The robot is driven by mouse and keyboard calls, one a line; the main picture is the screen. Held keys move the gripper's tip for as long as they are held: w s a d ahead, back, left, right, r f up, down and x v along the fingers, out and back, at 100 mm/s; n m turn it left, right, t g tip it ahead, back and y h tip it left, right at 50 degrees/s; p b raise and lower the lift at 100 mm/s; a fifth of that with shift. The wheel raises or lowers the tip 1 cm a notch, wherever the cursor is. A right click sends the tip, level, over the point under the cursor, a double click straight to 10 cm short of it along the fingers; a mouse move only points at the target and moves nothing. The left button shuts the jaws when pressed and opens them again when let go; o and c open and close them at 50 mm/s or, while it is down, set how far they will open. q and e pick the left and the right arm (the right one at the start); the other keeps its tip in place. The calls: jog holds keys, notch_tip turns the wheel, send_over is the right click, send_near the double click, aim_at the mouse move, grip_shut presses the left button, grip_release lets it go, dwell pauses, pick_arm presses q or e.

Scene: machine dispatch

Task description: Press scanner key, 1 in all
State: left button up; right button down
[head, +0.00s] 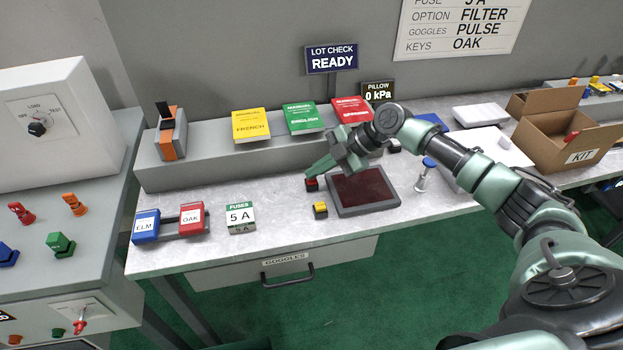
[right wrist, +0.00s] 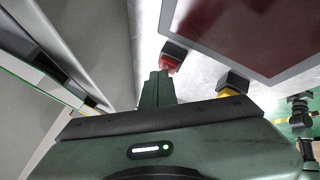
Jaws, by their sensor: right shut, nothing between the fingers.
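The scanner is a dark red glass plate in a grey frame (head: 338,207) lying on the bench; part of it also shows in the right wrist view (right wrist: 249,66). Beside its left edge stand a red key on a dark base (head: 312,186) and a yellow key (head: 320,210). The right wrist view shows the red key (right wrist: 170,62) and the yellow key (right wrist: 232,92) too. My right gripper (head: 309,174) is shut and empty, its fingertips right at the red key. I cannot tell whether they touch it. My left gripper is out of view.
A grey ledge (head: 205,171) with several manuals runs behind. A white-topped post (head: 424,175) stands right of the scanner. An open kit box (head: 560,135) is at right.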

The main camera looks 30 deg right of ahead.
aim_at(316, 180)
jog(key=shift+f, duration=0.2)
jog(key=shift+r, duration=0.1)
jog(key=shift+r+p, duration=0.35)
jog(key=shift+r, duration=0.55)
jog(key=shift+r, duration=0.15)
jog(key=shift+r+p, duration=1.45)
jog(key=shift+r, duration=0.95)
jog(key=shift+f, duration=0.1)
